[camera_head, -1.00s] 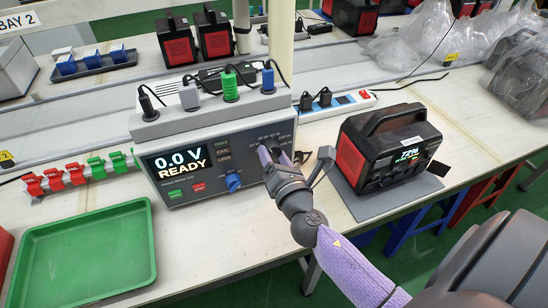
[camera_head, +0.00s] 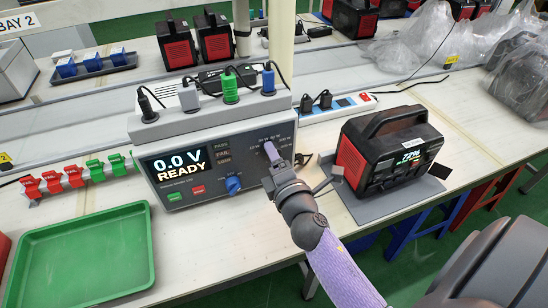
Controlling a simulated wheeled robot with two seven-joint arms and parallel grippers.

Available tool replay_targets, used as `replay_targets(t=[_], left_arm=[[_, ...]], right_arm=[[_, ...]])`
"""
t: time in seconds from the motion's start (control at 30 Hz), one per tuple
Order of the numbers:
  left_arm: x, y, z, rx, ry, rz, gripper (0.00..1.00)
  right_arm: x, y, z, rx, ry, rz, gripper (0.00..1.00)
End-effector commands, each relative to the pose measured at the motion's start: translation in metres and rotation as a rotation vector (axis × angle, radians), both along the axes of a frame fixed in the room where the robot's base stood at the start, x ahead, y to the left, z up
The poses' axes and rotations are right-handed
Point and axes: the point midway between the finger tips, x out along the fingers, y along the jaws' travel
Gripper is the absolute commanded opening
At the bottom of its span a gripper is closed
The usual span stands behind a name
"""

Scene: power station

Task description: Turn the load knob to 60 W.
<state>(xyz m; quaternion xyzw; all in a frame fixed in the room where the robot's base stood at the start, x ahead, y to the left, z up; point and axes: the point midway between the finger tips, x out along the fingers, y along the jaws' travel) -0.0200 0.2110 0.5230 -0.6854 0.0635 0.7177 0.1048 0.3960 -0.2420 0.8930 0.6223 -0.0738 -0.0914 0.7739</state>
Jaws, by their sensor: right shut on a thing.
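The tester (camera_head: 215,150) is a grey box whose display reads "0.0 V READY". Small watt labels (camera_head: 272,137) are printed in an arc at the upper right of its front panel, too small to read surely. My right gripper (camera_head: 271,158) is against the panel just below these labels, shut on the load knob. The knob and its pointer are hidden behind the fingers, so its setting cannot be read. A separate blue knob (camera_head: 233,185) sits lower on the panel, to the left of my gripper and apart from it. My left gripper is out of view.
A black and red power station (camera_head: 393,152) stands on a grey mat right of the tester. An empty green tray (camera_head: 85,262) lies at the front left. Red and green tags (camera_head: 75,178) line up left of the tester. Cables plug into its top.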

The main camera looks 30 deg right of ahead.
Motion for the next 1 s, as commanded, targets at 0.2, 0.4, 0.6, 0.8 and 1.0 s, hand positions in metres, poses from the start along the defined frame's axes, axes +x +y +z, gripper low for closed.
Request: replay_targets(t=[0.2,0.4,0.6,0.8,1.0], left_arm=[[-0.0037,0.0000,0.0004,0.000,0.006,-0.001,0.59],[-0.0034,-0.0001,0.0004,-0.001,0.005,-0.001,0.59],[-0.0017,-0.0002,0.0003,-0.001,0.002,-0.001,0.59],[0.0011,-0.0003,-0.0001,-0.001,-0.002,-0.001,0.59],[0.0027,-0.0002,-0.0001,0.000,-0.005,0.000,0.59]], right_arm=[[-0.0002,-0.0002,-0.0008,0.035,-0.007,-0.001,0.00],[-0.0002,-0.0004,-0.0008,0.042,-0.007,-0.002,0.00],[-0.0003,-0.0003,-0.0010,0.041,-0.007,-0.002,0.00],[-0.0002,-0.0002,-0.0008,0.041,-0.008,0.000,0.93],[0.0000,-0.0002,-0.0004,0.041,-0.009,0.000,0.94]])
